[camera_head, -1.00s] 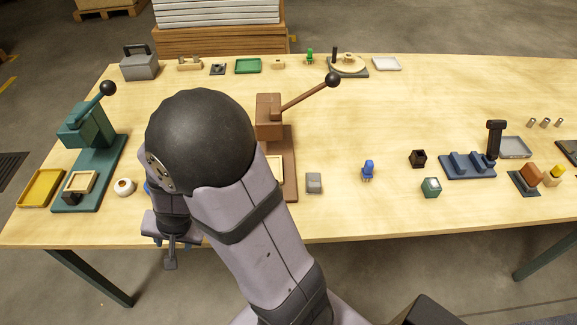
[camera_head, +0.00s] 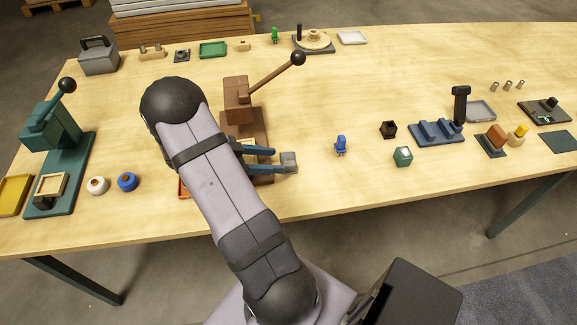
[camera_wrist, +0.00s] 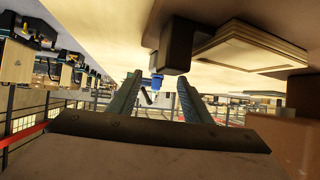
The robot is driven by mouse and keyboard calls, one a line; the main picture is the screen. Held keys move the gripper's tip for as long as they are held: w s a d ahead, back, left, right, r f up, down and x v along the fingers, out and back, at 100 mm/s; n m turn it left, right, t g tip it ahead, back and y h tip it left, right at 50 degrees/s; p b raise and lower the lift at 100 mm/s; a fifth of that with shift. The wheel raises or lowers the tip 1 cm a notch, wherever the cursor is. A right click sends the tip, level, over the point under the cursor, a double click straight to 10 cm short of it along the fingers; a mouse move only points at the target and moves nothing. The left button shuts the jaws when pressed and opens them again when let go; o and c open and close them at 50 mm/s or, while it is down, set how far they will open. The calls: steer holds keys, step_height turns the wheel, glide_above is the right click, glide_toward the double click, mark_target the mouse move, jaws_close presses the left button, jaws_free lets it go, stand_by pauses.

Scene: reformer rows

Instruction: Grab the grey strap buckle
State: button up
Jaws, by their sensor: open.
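The grey strap buckle (camera_head: 288,162) is a small grey block standing on the table, right of the brown press, in the head view. My gripper (camera_head: 274,160) is low beside it, with two blue-grey fingers spread and pointing right. The fingertips are at the buckle's left side; I cannot tell whether they touch it. In the wrist view my open fingers (camera_wrist: 159,82) have no object clamped between them. A dark block (camera_wrist: 174,46) shows there above the fingers; I cannot tell whether it is the buckle.
The brown press (camera_head: 237,100) stands behind my gripper, with its lever leaning right. A blue peg-like piece (camera_head: 341,146) stands right of the buckle. The table's front edge is close below.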

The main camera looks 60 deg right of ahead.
mark_target(289, 163)
steer(key=shift+s, duration=0.25)
steer(key=shift+s+d+f, duration=0.15)
steer(key=shift+d, duration=0.05)
steer(key=shift+p+x, duration=0.9)
steer(key=shift+x, duration=2.45)
steer(key=shift+s+a, duration=0.15)
jaws_close()
